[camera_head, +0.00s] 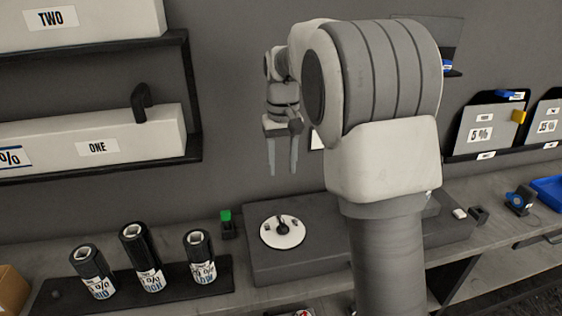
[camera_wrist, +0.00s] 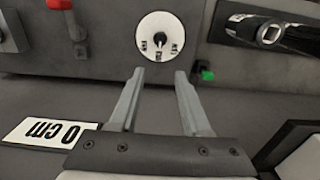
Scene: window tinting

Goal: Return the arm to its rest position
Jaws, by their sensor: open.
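My gripper (camera_head: 283,156) hangs in the air in front of the grey wall, pointing down, above the back of the bench. It is open and nothing is between its fingers. In the wrist view its two fingers (camera_wrist: 162,78) are spread apart, with the white dial (camera_wrist: 160,22) beyond the tips. My arm is bent and raised, and its thick links cover the middle and right of the head view. In the head view the dial (camera_head: 283,222) sits on a dark grey box (camera_head: 330,262), below my gripper and apart from it.
Three film rolls (camera_head: 140,250) stand in a dark holder at front left. Shelves at left hold boxes marked ONE (camera_head: 150,145) and TWO (camera_head: 90,30). A green block (camera_head: 226,216) is beside the dial box. Sample panels (camera_head: 490,125) stand at right, above a blue tray (camera_head: 548,188).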

